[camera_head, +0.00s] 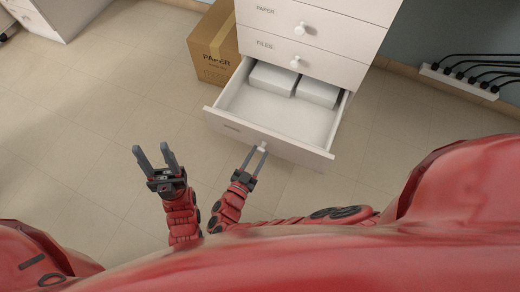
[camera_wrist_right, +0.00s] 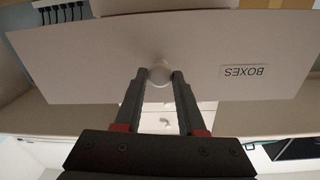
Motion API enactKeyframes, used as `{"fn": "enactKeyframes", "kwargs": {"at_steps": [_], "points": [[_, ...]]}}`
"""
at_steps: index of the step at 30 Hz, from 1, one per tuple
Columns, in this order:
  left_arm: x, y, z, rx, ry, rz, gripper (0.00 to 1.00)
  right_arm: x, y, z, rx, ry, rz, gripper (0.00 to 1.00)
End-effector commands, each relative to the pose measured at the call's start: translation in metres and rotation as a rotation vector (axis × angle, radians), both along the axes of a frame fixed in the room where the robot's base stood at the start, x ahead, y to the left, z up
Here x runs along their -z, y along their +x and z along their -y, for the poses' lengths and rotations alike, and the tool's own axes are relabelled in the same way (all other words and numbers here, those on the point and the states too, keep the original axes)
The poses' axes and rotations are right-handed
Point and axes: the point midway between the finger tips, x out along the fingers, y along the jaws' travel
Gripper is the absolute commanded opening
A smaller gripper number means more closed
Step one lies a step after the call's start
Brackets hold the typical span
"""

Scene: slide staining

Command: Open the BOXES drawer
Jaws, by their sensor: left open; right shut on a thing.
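The BOXES drawer (camera_head: 265,137) is the lowest drawer of a white cabinet and stands pulled out, with two white boxes (camera_head: 272,78) inside at its back. Its front with the BOXES label (camera_wrist_right: 252,72) also shows in the right wrist view, upside down. My right gripper (camera_head: 257,158) is shut on the drawer's round white knob (camera_wrist_right: 160,73), one finger on each side. My left gripper (camera_head: 154,157) is open and empty, to the left of the right one, in front of the drawer and apart from it.
The FILES drawer (camera_head: 280,48) and PAPER drawer (camera_head: 280,15) above are shut. A cardboard box (camera_head: 212,45) stands on the floor left of the cabinet. A power strip (camera_head: 458,80) with several black cables lies at the right. The tiled floor at left is clear.

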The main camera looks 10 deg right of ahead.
Motion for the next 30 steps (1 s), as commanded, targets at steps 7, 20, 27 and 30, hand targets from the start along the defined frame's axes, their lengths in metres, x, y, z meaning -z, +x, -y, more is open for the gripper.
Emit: {"fn": "enactKeyframes", "kwargs": {"at_steps": [7,20,27,30], "points": [[0.0,0.0,0.0,0.0,0.0,0.0,0.5,0.001,0.0,0.0,0.0,0.0,-0.004,0.0],[0.0,0.0,0.0,0.0,0.0,0.0,0.5,0.001,0.0,0.0,0.0,0.0,-0.002,0.69],[-0.003,-0.002,-0.005,0.0,0.001,-0.001,0.5,0.0,-0.007,-0.003,0.001,0.001,-0.003,0.69],[-0.006,-0.005,-0.013,-0.001,0.001,-0.001,0.5,-0.001,-0.016,-0.01,0.001,0.002,-0.002,0.69]]}}
